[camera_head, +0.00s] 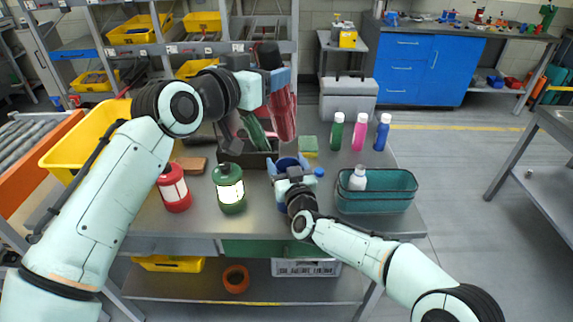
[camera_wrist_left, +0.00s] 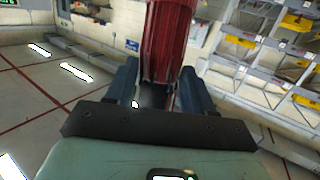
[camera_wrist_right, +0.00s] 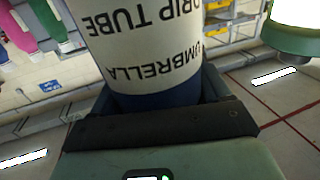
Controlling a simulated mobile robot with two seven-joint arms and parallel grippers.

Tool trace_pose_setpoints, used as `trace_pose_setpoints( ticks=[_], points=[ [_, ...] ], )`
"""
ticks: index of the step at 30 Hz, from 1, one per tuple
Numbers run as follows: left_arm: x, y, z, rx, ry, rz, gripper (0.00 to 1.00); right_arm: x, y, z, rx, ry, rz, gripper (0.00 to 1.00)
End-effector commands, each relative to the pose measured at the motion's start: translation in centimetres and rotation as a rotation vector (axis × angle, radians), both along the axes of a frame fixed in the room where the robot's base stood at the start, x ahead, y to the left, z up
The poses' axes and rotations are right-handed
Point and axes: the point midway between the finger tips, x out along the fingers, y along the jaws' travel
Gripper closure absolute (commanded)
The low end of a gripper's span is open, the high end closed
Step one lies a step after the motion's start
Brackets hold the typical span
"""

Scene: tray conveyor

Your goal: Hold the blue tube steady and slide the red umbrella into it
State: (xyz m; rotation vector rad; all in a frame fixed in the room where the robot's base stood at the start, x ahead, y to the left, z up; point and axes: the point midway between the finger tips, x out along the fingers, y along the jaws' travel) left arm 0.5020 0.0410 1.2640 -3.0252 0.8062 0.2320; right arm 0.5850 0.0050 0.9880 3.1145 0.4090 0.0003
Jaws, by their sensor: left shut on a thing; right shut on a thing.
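The red umbrella (camera_head: 284,115) hangs roughly upright, slightly tilted, from my left gripper (camera_head: 272,80), which is shut on its upper part. It also fills the top middle of the left wrist view (camera_wrist_left: 164,45). The blue tube (camera_head: 287,163) stands on the table with my right gripper (camera_head: 290,177) shut around it. In the right wrist view its white label (camera_wrist_right: 145,45) reads "DRIP TUBE UMBRELLA" upside down. The umbrella's lower end appears just above and behind the tube's mouth, apart from it. Exact depth between them is hard to tell.
A dark box (camera_head: 238,160) with a green umbrella (camera_head: 255,130) stands behind the tube. Red (camera_head: 173,190) and green (camera_head: 229,190) canisters stand left. A teal bin (camera_head: 375,204) is at right, with several bottles and a sponge (camera_head: 310,145) behind.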

Motion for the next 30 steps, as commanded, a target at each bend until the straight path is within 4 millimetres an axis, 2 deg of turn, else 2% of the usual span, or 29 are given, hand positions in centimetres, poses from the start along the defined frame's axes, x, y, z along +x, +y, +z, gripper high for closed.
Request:
trace_pose_setpoints(
  ticks=[8, 30],
  points=[
    [0.0, 0.0, -0.2, -0.002, -0.001, 0.000, 1.00, 0.0, 0.0, 0.0, 0.000, 0.000, 0.000, 0.56],
    [0.0, 0.1, -5.4, -0.001, -0.002, 0.001, 1.00, 0.0, 0.0, 0.0, -0.001, 0.001, 0.000, 0.56]
  ],
)
